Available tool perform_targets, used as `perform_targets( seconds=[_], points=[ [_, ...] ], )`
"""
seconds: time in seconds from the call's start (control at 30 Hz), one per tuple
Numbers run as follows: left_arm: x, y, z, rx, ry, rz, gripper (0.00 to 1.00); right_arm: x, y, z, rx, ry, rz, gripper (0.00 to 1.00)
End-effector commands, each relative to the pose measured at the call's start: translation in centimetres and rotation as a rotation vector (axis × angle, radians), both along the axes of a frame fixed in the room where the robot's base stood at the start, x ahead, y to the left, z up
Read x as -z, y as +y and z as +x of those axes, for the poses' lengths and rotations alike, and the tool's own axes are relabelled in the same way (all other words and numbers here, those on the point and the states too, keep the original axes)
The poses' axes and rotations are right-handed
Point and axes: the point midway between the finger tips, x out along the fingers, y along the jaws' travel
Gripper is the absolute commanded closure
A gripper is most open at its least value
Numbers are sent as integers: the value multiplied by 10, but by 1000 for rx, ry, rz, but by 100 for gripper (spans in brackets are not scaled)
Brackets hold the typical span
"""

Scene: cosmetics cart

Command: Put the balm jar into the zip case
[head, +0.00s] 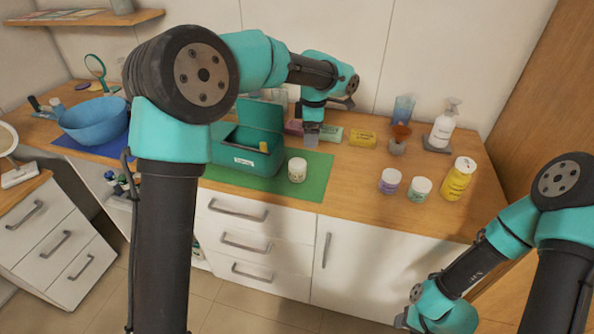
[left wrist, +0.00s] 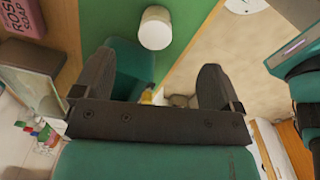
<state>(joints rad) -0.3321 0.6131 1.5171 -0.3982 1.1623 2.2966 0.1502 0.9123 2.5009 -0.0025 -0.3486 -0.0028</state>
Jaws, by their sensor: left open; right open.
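The zip case (head: 240,172) is a teal box with a white label. It stands open on a green mat, its lid raised at the back and a small yellow item inside. A white jar with a faint label, which I take for the balm jar (head: 298,171), stands upright on the mat, right of the case. My left gripper (head: 311,136) is behind and above that jar. In the left wrist view its fingers (left wrist: 155,82) are open and empty, with the jar (left wrist: 156,27) apart from them and the case (left wrist: 132,62) partly hidden. My right arm's gripper end is cut off at the bottom.
A purple-labelled jar (head: 390,181), a green-labelled jar (head: 420,189) and a yellow bottle (head: 458,180) stand to the right. A pump bottle (head: 444,128) and soap boxes (head: 362,139) are behind. A blue bowl (head: 94,121) is left.

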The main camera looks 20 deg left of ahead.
Motion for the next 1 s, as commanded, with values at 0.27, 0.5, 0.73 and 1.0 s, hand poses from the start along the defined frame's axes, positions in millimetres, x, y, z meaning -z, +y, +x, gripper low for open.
perform_targets(
  seconds=[0.27,0.5,0.73,1.0],
  points=[
    [-13,20,-2,15,35,90,10,0,0,0,0,0,0,52],
    [-11,20,-2,15,35,88,10,0,0,0,0,0,0,52],
    [12,23,-3,14,38,88,10,0,0,0,0,0,0,52],
    [58,28,-4,14,37,87,10,0,0,0,0,0,0,52]
  ],
)
